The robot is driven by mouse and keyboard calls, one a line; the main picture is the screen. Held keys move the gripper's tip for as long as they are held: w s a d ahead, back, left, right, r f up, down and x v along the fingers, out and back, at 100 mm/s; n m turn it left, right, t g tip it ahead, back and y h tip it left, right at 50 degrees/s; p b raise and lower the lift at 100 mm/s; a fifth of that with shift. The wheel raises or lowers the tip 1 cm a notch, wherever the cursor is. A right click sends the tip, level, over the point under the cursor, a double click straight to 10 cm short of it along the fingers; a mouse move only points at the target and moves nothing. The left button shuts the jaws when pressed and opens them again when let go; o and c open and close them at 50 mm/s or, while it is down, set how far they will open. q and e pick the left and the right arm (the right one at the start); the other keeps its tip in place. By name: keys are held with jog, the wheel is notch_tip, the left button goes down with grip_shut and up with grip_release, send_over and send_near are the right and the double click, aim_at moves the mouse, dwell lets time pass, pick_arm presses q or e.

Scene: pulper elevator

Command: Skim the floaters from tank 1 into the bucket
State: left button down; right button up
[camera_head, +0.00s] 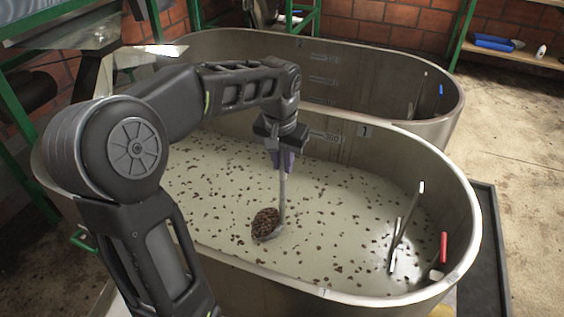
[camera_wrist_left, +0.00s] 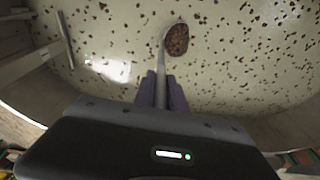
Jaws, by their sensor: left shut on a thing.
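Tank 1 (camera_head: 455,205) is the near oval tank, marked with a 1 on its inner wall. It holds pale liquid with many small brown floaters (camera_head: 330,215) scattered over the surface. My left gripper (camera_head: 283,160) is over the tank, pointing down, and is shut on the handle of a skimmer (camera_head: 281,200). The skimmer's head is heaped with brown floaters (camera_head: 266,222) and is at or just above the liquid; I cannot tell which. The left wrist view shows the loaded head (camera_wrist_left: 176,40) beyond the purple fingers (camera_wrist_left: 162,90). No bucket is recognisable. My right gripper is not in view.
A second tank (camera_head: 440,105) stands behind tank 1. A pale stick (camera_head: 405,230) leans inside tank 1 at the right, near a red-handled item (camera_head: 443,247) at the rim. Shelving (camera_head: 515,55) stands back right. Bare floor lies right of the tanks.

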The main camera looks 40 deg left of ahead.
pick_arm(q)
jog(key=shift+r, duration=0.2)
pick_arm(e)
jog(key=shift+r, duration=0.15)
pick_arm(q)
notch_tip(320, 180, up, 35)
jog(key=p, duration=2.4)
jog(key=shift+p, duration=0.4)
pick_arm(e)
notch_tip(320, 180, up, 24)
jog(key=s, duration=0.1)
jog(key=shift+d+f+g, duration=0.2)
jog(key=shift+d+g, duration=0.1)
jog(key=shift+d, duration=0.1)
pick_arm(q)
jog(key=shift+f, duration=0.15)
